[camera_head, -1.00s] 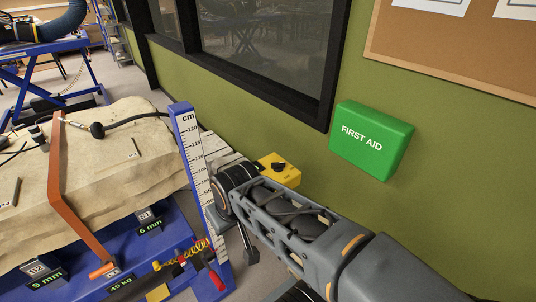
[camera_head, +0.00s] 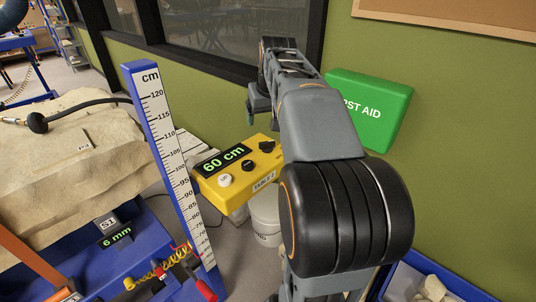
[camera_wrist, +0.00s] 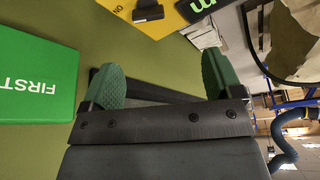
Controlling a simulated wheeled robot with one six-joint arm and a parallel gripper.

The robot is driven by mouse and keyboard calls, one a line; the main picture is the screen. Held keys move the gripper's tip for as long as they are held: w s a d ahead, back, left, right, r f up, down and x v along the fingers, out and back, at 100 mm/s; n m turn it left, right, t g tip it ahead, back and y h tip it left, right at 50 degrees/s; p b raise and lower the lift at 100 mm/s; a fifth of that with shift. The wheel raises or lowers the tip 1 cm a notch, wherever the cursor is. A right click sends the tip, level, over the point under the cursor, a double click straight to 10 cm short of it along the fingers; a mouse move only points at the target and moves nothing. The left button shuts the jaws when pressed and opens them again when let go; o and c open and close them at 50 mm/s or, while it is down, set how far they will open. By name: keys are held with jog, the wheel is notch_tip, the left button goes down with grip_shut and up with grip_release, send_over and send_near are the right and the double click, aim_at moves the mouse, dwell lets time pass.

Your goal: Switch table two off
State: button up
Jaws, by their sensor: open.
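A yellow control box (camera_head: 240,170) labelled TABLE 2 is right of the ruler post. Its lit display (camera_head: 222,160) reads 60 cm. On it are a white UP button (camera_head: 225,180), a black button or knob (camera_head: 248,165) and another black knob (camera_head: 266,147). The wrist view shows part of the box (camera_wrist: 167,18) at the top, with a black knob (camera_wrist: 147,12) beside ON lettering. My gripper (camera_wrist: 163,80) is open and empty, its green fingertips apart and clear of the box. In the head view my arm hides most of the gripper, behind and above the box.
A blue ruler post (camera_head: 165,150) stands left of the box, beside a table with a large pale block (camera_head: 70,160). A green first aid box (camera_head: 385,105) hangs on the wall at right. A white bucket (camera_head: 265,215) is below the control box.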

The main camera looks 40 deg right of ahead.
aim_at(267, 142)
jog(key=x, duration=0.4)
jog(key=d+b+x, duration=0.1)
jog(key=x, duration=0.4)
jog(key=d+b+x, duration=0.1)
jog(key=x, duration=0.4)
jog(key=shift+w+d+r, duration=0.1)
jog(key=shift+d, duration=0.05)
jog(key=c, duration=0.9)
